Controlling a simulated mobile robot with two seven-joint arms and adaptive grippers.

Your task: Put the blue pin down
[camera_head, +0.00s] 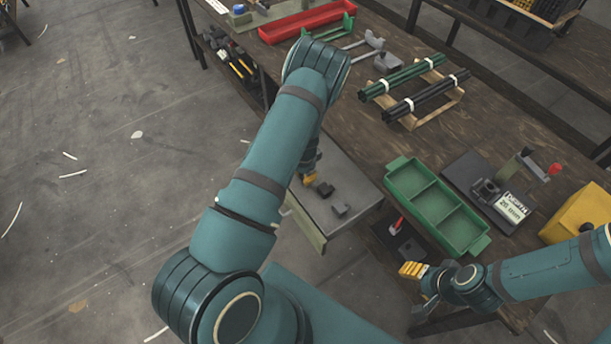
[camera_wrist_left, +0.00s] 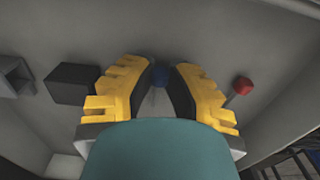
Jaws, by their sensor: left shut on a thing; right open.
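Whether the pin touches the drawer floor cannot be told. In the head view my left gripper (camera_head: 309,179) is mostly behind my arm and the pin is hidden. My right gripper (camera_head: 412,270) is open, by the front of the green tray.
In the drawer are a dark block (camera_wrist_left: 72,83), a grey hollow block (camera_wrist_left: 15,76) and a red-headed pin (camera_wrist_left: 241,86) close to the fingers' right. A three-compartment green tray (camera_head: 437,208), a press (camera_head: 500,192) and a yellow box (camera_head: 580,212) stand on the bench.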

